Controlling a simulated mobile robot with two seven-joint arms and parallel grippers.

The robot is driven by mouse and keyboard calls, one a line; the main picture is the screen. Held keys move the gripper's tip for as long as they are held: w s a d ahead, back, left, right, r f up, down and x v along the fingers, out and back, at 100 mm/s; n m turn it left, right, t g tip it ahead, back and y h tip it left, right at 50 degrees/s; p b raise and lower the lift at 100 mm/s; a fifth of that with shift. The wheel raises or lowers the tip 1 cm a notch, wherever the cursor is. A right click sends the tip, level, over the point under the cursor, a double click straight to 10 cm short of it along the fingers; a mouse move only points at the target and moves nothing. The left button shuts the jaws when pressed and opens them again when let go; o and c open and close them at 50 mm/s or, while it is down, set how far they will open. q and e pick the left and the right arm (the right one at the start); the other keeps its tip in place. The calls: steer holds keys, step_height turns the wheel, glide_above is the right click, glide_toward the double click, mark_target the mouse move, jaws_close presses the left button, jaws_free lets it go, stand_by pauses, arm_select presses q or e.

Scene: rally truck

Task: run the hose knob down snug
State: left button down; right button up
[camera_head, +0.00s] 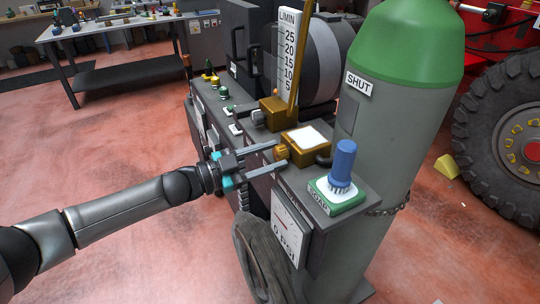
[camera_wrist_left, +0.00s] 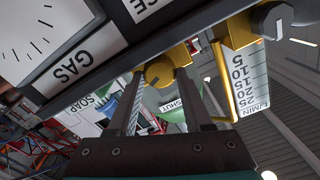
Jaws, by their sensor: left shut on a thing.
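The hose knob (camera_head: 282,152) is a small brass-coloured knob on the front of a brass block (camera_head: 305,141) with a white top, at the edge of the grey cart. My left gripper (camera_head: 279,156) reaches in from the left and is shut on the knob, one finger on each side. In the left wrist view the knob (camera_wrist_left: 160,71) sits between the two fingertips (camera_wrist_left: 160,78), and the fingers hide part of its sides. Its threads do not show, so I cannot tell how snug it is. My right gripper is not in view.
Right of the knob, a blue brush (camera_head: 341,165) stands on a green soap holder (camera_head: 338,194). A pressure gauge (camera_head: 290,225) and a hanging dark hose (camera_head: 259,262) are below. A tall grey-green cylinder (camera_head: 395,120) stands behind. Red floor (camera_head: 130,150) is clear at left.

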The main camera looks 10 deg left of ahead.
arm_select(q)
steer(key=shift+c, duration=1.5)
jaws_free()
steer(key=shift+a, duration=0.1)
steer(key=b+v, duration=0.1)
steer(key=v, duration=1.4)
steer(key=shift+s, duration=0.1)
